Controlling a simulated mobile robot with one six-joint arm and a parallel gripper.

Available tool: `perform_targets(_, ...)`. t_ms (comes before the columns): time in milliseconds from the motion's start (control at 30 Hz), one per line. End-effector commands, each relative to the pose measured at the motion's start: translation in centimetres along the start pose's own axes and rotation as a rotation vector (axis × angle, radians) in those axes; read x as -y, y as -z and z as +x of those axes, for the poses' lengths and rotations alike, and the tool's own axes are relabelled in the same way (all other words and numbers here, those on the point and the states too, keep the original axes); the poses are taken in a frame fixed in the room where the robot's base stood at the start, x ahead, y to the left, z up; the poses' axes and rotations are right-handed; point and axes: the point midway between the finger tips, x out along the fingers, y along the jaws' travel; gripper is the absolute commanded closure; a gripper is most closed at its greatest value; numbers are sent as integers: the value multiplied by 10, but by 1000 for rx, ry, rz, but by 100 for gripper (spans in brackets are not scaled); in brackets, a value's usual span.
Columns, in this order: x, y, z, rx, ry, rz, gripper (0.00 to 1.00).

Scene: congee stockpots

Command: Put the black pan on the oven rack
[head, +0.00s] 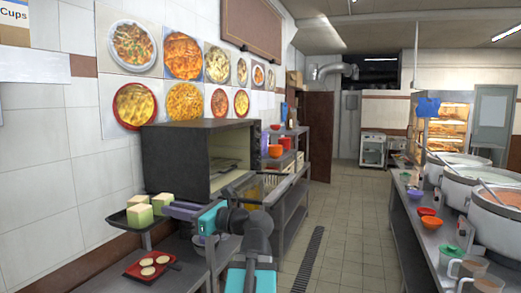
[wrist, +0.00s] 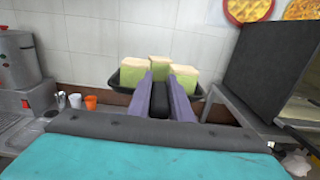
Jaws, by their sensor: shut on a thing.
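The black pan (head: 118,219) is at the left in the head view, raised above the steel counter and carrying pale-topped green blocks (head: 138,216). In the wrist view the pan (wrist: 126,80) is straight ahead with three blocks visible. My gripper (head: 172,209) is shut on the pan's black handle (wrist: 159,100), one purple finger on each side. The pan looks roughly level. The dark oven (head: 178,163) stands behind and right of the pan, its front open. The oven rack (head: 224,164) shows partly inside; my arm hides the lower part of the opening.
A red tray (head: 133,270) with several round buns lies on the counter below the pan. Shelves with bowls (head: 275,151) stand beyond the oven. Large pots (head: 495,215) line the right counter. The tiled aisle between is clear. A grey pot (wrist: 20,58) stands left in the wrist view.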

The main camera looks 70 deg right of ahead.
Motion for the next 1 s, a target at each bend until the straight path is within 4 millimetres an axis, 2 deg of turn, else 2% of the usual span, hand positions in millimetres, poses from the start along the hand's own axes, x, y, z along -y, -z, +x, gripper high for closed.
perform_targets(33,0,-16,-3,2,2,-2,100)
perform_targets(100,0,-24,-7,1,3,-2,100)
perform_targets(300,-1,-37,-12,-2,3,-1,100)
perform_targets(1000,0,-38,-15,-2,8,-1,100)
